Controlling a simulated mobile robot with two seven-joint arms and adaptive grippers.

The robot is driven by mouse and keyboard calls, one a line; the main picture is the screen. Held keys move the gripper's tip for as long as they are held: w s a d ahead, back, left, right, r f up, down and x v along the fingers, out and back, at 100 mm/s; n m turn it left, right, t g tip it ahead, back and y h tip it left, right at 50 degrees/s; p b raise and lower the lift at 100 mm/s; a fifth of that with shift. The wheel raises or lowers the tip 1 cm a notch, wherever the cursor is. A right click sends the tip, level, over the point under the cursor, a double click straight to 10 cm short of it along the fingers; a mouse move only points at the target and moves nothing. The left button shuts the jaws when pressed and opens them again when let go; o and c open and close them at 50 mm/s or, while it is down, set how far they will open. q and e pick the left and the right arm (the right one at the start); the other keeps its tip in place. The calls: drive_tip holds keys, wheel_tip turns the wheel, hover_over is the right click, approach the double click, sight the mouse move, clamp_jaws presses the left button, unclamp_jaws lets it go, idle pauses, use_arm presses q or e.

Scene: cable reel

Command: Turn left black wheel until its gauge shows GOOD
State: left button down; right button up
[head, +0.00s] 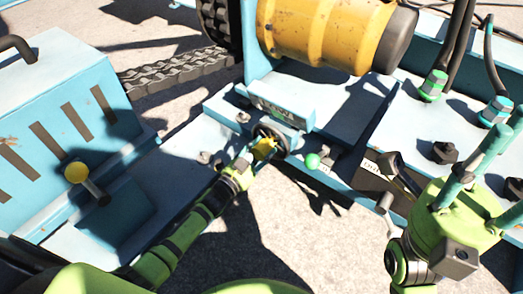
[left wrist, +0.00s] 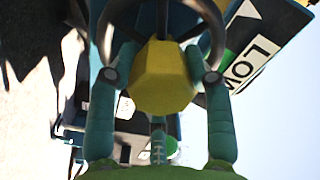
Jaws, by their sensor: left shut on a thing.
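The left black wheel (head: 272,137) sits on the front of a small blue block below the yellow drum. Its yellow hub (left wrist: 163,78) fills the middle of the left wrist view, with the dark rim and spokes behind. My left gripper (head: 258,152) is shut on the wheel, with its teal fingers on either side of the hub. The gauge (left wrist: 255,45) shows the word LOW, a white triangle and a green patch. In the head view its face is too small to read. My right gripper (head: 495,150) is at the right edge, partly cut off, away from the wheel.
A yellow drum (head: 325,32) lies behind the wheel. Thick cables with green (head: 433,86) and teal connectors are at right.

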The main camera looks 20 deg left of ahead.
use_arm(q)
drive_tip(key=shift+a, duration=0.1)
drive_tip(key=shift+c, duration=2.4)
unclamp_jaws()
drive_tip(key=shift+f, duration=0.1)
drive_tip(key=v, duration=1.2)
